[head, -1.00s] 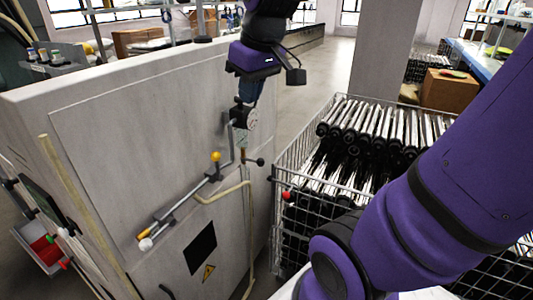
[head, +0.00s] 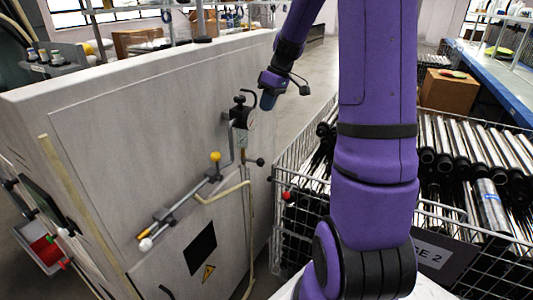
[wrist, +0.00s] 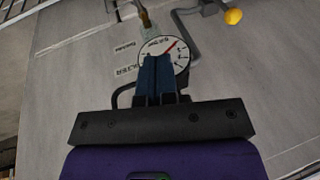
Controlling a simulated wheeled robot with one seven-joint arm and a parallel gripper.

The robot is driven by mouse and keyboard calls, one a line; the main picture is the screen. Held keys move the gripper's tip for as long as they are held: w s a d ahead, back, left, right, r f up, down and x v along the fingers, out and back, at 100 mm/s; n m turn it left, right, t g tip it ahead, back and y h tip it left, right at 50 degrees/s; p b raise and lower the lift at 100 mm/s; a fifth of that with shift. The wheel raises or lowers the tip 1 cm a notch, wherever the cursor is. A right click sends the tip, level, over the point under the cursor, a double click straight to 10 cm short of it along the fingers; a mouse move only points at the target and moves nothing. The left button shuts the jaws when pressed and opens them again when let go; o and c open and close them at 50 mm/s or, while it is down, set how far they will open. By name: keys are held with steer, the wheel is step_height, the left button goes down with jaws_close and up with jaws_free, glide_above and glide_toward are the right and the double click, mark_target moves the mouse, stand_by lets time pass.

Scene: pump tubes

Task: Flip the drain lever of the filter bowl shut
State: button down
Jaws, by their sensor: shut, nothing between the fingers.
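The filter bowl (head: 242,140) hangs below a black regulator with a round gauge (head: 251,119) on the grey cabinet's side. Just under the bowl, a short lever with a black ball knob (head: 260,162) sticks out to the right; it seems to be the drain lever. My gripper (head: 268,101) is shut and empty, up and right of the gauge, apart from the lever. In the wrist view, my blue fingers (wrist: 156,62) are together and overlap the gauge (wrist: 176,49). The pale bowl (wrist: 147,22) shows beyond it, and the drain lever is not clearly visible there.
A yellow-knobbed lever (head: 215,157) and a white-knobbed rod (head: 146,244) are on the cabinet (head: 110,130), left of the bowl. A red knob (head: 286,196) is near the wire crate (head: 300,160) of tubes at right. Open floor lies behind the gripper.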

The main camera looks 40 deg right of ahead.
steer(key=w+d+f+y, duration=0.1)
steer(key=d+f, duration=0.8)
steer(key=d, duration=0.1)
steer(key=shift+w+f+n+t+y, duration=0.15)
steer(key=shift+w+n+t+y, duration=0.15)
steer(key=shift+w+y, duration=0.1)
steer(key=a+f, duration=0.8)
steer(key=f, duration=0.2)
steer(key=shift+w, duration=0.3)
steer(key=shift+s+a+f, duration=0.1)
steer(key=shift+s+a, duration=0.05)
